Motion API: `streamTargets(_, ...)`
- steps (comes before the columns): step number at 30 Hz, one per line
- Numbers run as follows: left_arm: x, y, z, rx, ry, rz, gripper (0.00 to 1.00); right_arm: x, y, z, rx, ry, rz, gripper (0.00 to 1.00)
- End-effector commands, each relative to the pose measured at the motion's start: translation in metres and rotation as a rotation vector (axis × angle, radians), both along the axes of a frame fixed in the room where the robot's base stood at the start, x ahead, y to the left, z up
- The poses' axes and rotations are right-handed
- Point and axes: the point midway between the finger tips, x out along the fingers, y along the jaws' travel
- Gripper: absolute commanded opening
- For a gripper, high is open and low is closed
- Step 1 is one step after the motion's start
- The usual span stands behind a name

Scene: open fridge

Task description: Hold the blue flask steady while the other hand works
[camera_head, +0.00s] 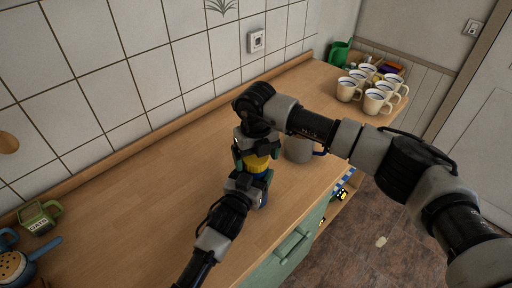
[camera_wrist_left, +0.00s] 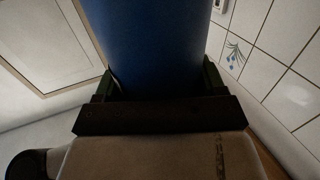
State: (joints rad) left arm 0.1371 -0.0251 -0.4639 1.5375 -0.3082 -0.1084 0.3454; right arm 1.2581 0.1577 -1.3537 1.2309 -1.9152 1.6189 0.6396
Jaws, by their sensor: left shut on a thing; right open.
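The blue flask (camera_head: 264,199) stands on the wooden counter in the head view, mostly hidden by my grippers. A yellow part (camera_head: 258,163) shows at its top. In the left wrist view the flask's blue body (camera_wrist_left: 145,45) fills the space between the fingers. My left gripper (camera_head: 254,183) is shut on the flask's body; it also shows in the left wrist view (camera_wrist_left: 155,90). My right gripper (camera_head: 256,157) comes from above and is open, its fingers either side of the yellow part. Whether they touch it I cannot tell.
A grey mug (camera_head: 298,150) stands just right of the grippers, partly behind my right arm. Several white mugs (camera_head: 376,101) and a green jug (camera_head: 340,55) stand at the far right end. The counter's (camera_head: 130,200) left middle is clear.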

Motion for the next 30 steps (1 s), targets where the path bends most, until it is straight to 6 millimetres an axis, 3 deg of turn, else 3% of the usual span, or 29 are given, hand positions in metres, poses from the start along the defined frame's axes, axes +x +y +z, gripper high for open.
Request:
streamTargets(8, 0.0004, -0.0003, 0.0023, -0.002, -0.005, -0.001, 0.04, -0.0002, 0.0001, -0.0018, 0.0, 0.0, 0.001, 0.9)
streamTargets(18, 0.0005, -0.0001, 0.0026, -0.003, -0.005, 0.0, 0.04, 0.0002, -0.0005, -0.0016, -0.001, 0.0, 0.0, 0.42)
streamTargets(23, 0.0005, 0.0001, 0.0027, -0.003, -0.005, 0.0, 0.04, 0.0008, -0.0011, -0.0013, -0.002, -0.001, 0.109, 0.42)
streamTargets(30, 0.0005, 0.0002, 0.0027, -0.003, -0.005, 0.0, 0.04, 0.0004, -0.0007, -0.0016, -0.001, 0.0, 0.11, 0.42)
